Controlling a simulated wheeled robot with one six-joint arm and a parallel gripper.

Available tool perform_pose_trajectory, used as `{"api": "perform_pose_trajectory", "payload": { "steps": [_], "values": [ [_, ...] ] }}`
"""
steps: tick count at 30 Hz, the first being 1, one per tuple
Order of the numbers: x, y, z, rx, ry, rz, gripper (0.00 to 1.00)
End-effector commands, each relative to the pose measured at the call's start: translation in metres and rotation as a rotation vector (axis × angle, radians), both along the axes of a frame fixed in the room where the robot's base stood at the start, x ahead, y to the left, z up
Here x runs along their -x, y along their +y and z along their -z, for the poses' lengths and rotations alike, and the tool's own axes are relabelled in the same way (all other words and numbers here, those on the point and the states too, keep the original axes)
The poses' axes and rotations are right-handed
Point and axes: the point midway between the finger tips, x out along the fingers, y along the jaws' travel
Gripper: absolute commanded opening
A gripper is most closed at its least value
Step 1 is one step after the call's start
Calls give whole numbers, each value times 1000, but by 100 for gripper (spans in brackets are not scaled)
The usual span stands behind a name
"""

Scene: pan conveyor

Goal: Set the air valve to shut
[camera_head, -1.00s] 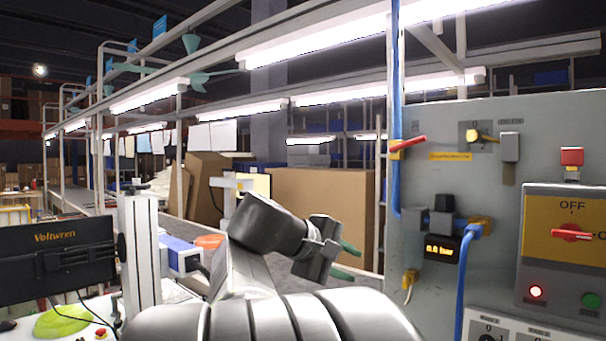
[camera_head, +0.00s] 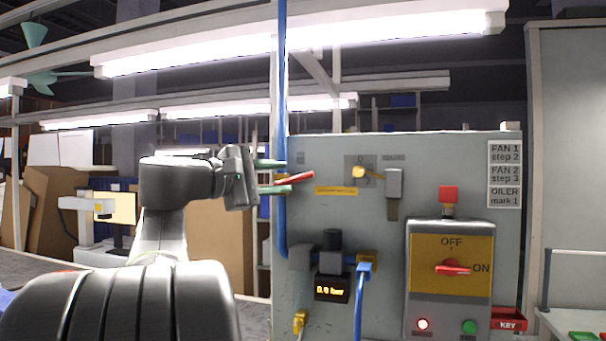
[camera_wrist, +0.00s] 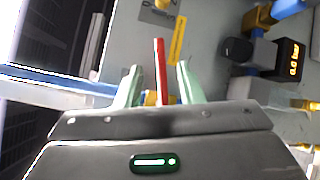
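The air valve's red lever (camera_head: 297,179) sticks out at the left edge of the grey panel (camera_head: 340,220), beside the blue hose (camera_head: 282,120). It points right and slightly up in the head view. In the wrist view the red lever (camera_wrist: 160,72) stands between the two pale green fingers. My gripper (camera_head: 286,177) is open, one finger above and one below the lever in the head view. In the wrist view my gripper (camera_wrist: 159,80) shows a gap on both sides of the lever. The pressure display (camera_head: 331,290) reads 0.0 bar.
The panel also carries a yellow knob (camera_head: 358,172), a grey switch (camera_head: 394,183), a red button (camera_head: 448,194) and a yellow OFF/ON switch box (camera_head: 451,262). A lower blue hose (camera_head: 359,300) hangs down. Cardboard sheets (camera_head: 225,235) stand behind my arm.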

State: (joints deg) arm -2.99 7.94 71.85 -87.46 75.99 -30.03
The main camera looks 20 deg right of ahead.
Motion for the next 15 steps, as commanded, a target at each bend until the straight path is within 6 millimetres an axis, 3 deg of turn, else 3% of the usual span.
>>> {"api": "perform_pose_trajectory", "payload": {
  "steps": [6,15],
  "values": [
    [-11,-37,-1,0,2,4,34],
    [-21,-65,0,0,1,0,34]
  ]
}}
